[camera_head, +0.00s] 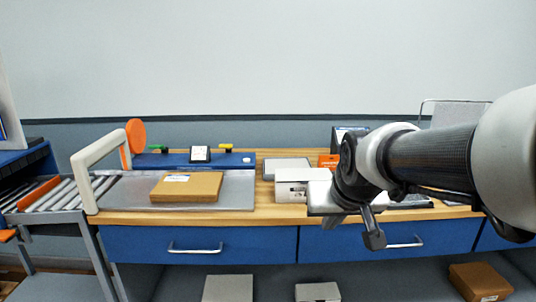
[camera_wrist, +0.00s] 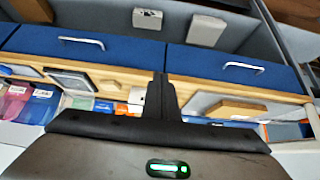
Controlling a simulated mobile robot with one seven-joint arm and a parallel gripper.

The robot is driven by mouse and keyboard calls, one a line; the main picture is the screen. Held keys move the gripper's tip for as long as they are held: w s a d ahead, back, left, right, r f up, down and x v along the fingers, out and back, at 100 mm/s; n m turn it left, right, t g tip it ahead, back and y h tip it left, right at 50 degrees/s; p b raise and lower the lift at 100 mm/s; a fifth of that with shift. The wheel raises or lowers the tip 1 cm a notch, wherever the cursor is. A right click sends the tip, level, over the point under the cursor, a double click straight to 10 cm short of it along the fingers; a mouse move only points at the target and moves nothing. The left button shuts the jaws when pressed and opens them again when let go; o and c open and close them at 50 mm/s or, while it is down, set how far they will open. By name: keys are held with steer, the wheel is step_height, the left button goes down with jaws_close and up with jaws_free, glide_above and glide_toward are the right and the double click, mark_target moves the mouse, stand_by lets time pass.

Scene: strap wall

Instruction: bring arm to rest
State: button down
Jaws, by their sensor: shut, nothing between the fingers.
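My arm (camera_head: 430,160) reaches in from the right side of the head view, with its end bent over the front of the bench. My gripper (camera_wrist: 162,80) shows in the wrist view as dark fingers shut together, with nothing between them. In the head view, the end of my arm hangs in front of the right blue drawer, and its fingers are hard to make out there. It hides part of the bench top behind it.
The wooden bench (camera_head: 245,215) has blue drawers (camera_head: 215,243) below. A brown carton (camera_head: 186,187) lies on a grey plate at left, beside a white arch (camera_head: 90,165) and rollers (camera_head: 45,197). A pale box (camera_head: 290,184) stands close by my arm's end. Boxes (camera_head: 480,280) lie below.

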steer(key=s+f+g, duration=0.2)
steer(key=s, duration=1.6)
step_height(320, 180, up, 23)
steer(key=p, duration=2.2)
steer(key=shift+w, duration=0.2)
steer(key=shift+f, duration=0.1)
